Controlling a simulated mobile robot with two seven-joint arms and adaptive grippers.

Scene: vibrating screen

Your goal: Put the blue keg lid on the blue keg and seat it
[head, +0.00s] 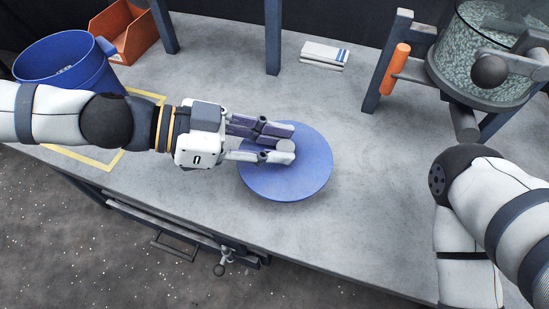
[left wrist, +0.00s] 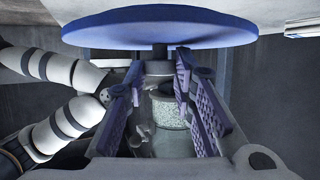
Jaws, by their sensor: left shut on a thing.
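The blue keg (head: 62,75) stands open-topped at the back left of the bench. The blue keg lid (head: 298,180) is a flat round disc near the middle of the bench, to the right of the keg and apart from it. My left gripper (head: 277,142) reaches across the lid and is shut on its grey knob (head: 285,146). In the left wrist view the lid (left wrist: 160,28) spans the top, with its knob (left wrist: 159,68) between the fingers. I cannot tell whether the lid touches the bench. My right arm shows at the right, but its gripper is not visible.
A yellow outline (head: 101,164) marks the bench around the keg. An orange bin (head: 124,32) stands behind it. A folded cloth (head: 324,55) lies at the back. The screen machine (head: 487,45) stands at the right, with an orange handle (head: 396,62). The bench's front middle is clear.

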